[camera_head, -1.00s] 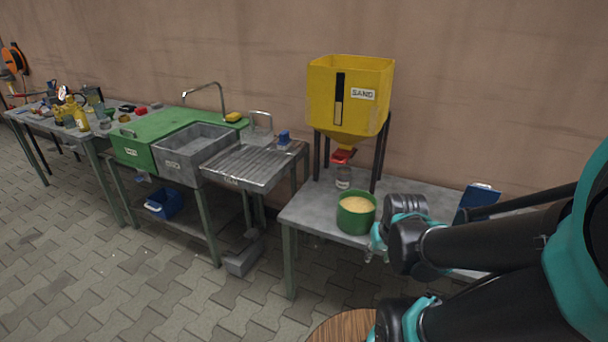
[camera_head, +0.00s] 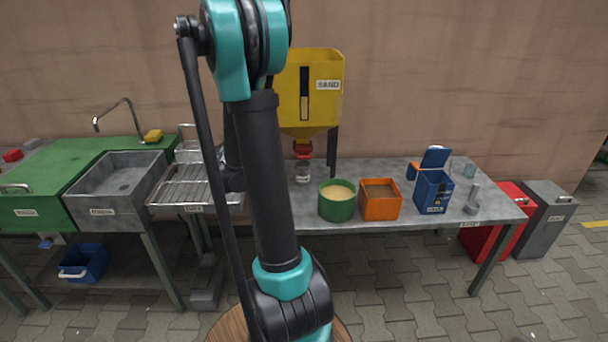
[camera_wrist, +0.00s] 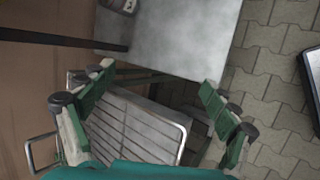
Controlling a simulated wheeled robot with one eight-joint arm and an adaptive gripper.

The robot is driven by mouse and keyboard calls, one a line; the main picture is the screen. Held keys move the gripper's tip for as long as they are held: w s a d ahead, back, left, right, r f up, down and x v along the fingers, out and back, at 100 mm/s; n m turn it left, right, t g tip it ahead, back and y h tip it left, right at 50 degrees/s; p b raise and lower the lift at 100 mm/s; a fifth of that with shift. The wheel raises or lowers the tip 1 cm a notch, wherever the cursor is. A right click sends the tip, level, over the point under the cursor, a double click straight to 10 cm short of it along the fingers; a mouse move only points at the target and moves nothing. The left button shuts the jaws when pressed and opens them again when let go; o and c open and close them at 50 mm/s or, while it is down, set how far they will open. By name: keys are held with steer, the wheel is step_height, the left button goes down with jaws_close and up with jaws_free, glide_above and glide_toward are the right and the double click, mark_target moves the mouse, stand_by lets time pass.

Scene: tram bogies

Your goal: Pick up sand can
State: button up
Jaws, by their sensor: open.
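A small grey can (camera_head: 303,171) stands on the grey table under the red spout of the yellow hopper labelled SAND (camera_head: 318,100). Its contents cannot be made out. In the wrist view a can (camera_wrist: 118,5) shows at the top edge, partly cut off. A green round tub (camera_head: 337,203) filled with pale sand stands in front of it to the right. My gripper (camera_wrist: 157,88) is open and empty, with its fingers spread over the drainer rack and the table edge, apart from the can. In the head view my arm hides the gripper.
An orange box (camera_head: 380,199) and a blue box with a raised lid (camera_head: 433,188) stand right of the tub. The ribbed drainer rack (camera_head: 180,188) and grey sink (camera_head: 117,185) are to the left. The hopper's dark legs (camera_wrist: 60,38) flank the can.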

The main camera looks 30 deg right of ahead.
steer(key=w+d+f+n+h, duration=0.3)
steer(key=w+d+f+n, duration=0.2)
steer(key=w+d, duration=0.4)
steer(key=n+h, duration=0.3)
steer(key=n, duration=0.3)
glide_toward(300, 173)
steer(key=shift+g, duration=0.3)
steer(key=x, duration=0.7)
steer(key=w+x, duration=0.1)
steer(key=x, duration=0.3)
steer(key=shift+w+a, duration=0.1)
steer(key=shift+a, duration=0.1)
steer(key=shift+w+r+x, duration=0.1)
steer(key=shift+r+x, duration=0.05)
steer(key=shift+x, duration=1.5)
steer(key=shift+w+r+x, duration=0.1)
steer(key=shift+x, duration=1.5)
steer(key=c, duration=1.4)
